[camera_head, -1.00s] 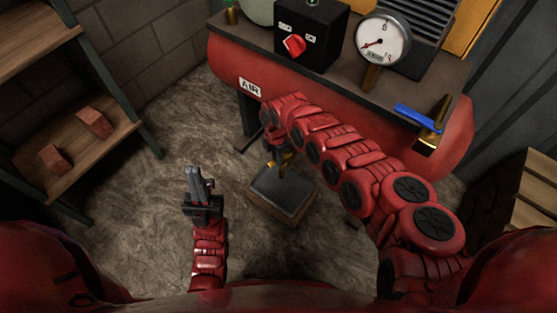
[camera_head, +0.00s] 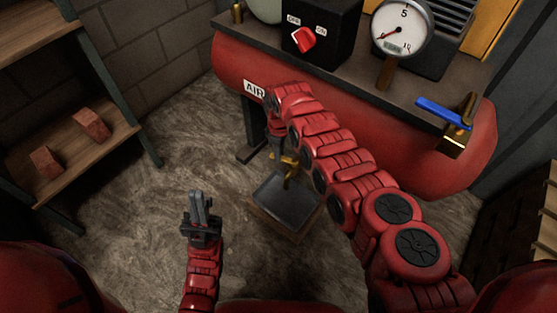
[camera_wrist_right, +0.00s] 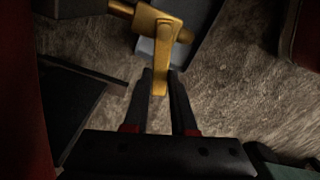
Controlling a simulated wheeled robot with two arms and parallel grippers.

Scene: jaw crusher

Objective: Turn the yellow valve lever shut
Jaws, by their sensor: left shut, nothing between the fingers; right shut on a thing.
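The yellow valve lever (camera_wrist_right: 161,85) is a brass-coloured bar in the right wrist view. It hangs from a pivot on a brass valve body (camera_wrist_right: 150,18), and its end lies between my right fingers. My right gripper (camera_wrist_right: 160,77) is shut on this lever. My left gripper (camera_head: 199,208) is shut and empty, well to the left of the valve, over the floor.
The red tank (camera_head: 440,150) carries a pressure gauge (camera_head: 401,30), a black box with a red knob (camera_head: 304,40) and a blue-handled valve (camera_head: 443,113). The dark tray (camera_head: 287,200) stands on the floor. A shelf with bricks (camera_head: 91,124) is at left. Floor between is clear.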

